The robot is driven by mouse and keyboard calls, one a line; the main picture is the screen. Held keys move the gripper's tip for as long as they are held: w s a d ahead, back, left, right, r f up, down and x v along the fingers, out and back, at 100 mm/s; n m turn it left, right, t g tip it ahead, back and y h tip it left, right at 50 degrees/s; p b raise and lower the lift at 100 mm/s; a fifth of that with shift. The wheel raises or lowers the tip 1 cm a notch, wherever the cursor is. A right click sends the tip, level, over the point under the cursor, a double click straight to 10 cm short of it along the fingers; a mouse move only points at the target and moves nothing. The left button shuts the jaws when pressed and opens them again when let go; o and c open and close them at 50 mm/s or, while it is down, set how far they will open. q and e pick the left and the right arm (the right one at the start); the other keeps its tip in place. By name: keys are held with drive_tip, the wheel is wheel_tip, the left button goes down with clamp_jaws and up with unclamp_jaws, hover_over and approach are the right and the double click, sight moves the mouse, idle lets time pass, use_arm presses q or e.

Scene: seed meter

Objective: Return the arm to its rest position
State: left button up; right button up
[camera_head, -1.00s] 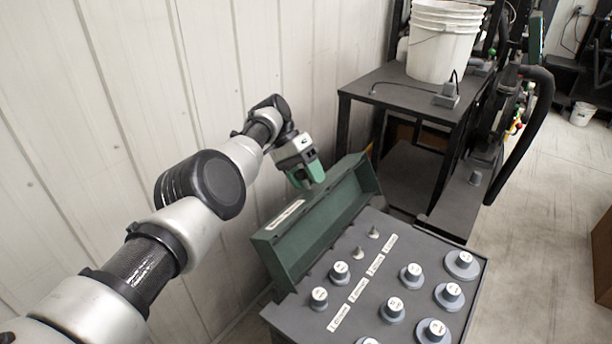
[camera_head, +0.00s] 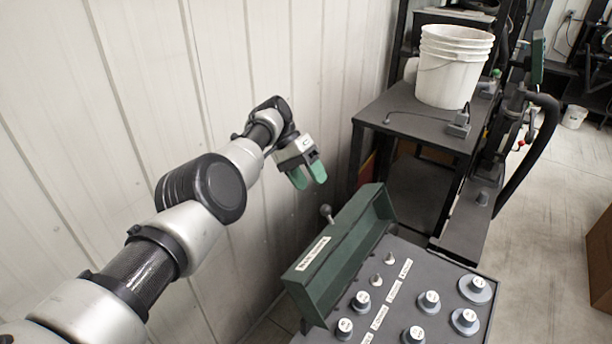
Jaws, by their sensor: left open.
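My left arm reaches in from the lower left along the white panelled wall. Its gripper (camera_head: 309,180) has green fingers, spread apart with nothing between them. It hangs in the air beyond and above the dark green tray (camera_head: 335,262), apart from it. A small round knob on a short stem (camera_head: 326,211) shows behind the tray's back edge, below the gripper. My right gripper is not in view.
A grey bench (camera_head: 455,292) with several round labelled weights and label strips stands at the lower right. A black table (camera_head: 398,112) behind it carries stacked white buckets (camera_head: 452,75). The white wall (camera_head: 110,130) runs close along my left arm. Open floor (camera_head: 545,200) lies to the right.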

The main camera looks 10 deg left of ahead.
use_arm(q)
drive_tip(key=s+a+f+n+t+y+b, duration=0.1)
drive_tip(key=s+a+f+n, duration=0.15)
drive_tip(key=f, duration=0.95)
drive_tip(key=s+a+f+n+y+b, duration=0.1)
drive_tip(key=s+a+f, duration=0.15)
drive_tip(key=f, duration=0.95)
drive_tip(key=s+a+f+y+b, duration=0.1)
drive_tip(key=s+a+f, duration=0.1)
drive_tip(key=s+f, duration=0.35)
drive_tip(key=s+a+f+t+y, duration=0.1)
drive_tip(key=s+a+f, duration=0.15)
drive_tip(key=f, duration=0.65)
drive_tip(key=s+a+f+y+b, duration=0.1)
drive_tip(key=s+f+y, duration=0.1)
drive_tip(key=s+f, duration=0.4)
drive_tip(key=s+a+f+y+b, duration=0.2)
drive_tip(key=s+f, duration=1.4)
drive_tip(key=s, duration=0.3)
drive_tip(key=s+d+f+m+t, duration=0.1)
drive_tip(key=s+f, duration=0.1)
drive_tip(key=s, duration=0.8)
drive_tip(key=s+d+f+m+h+b, duration=0.1)
drive_tip(key=s+f, duration=0.1)
drive_tip(key=s, duration=0.8)
drive_tip(key=shift+s+d+f+t, duration=0.2)
drive_tip(key=shift+s+d+t, duration=0.2)
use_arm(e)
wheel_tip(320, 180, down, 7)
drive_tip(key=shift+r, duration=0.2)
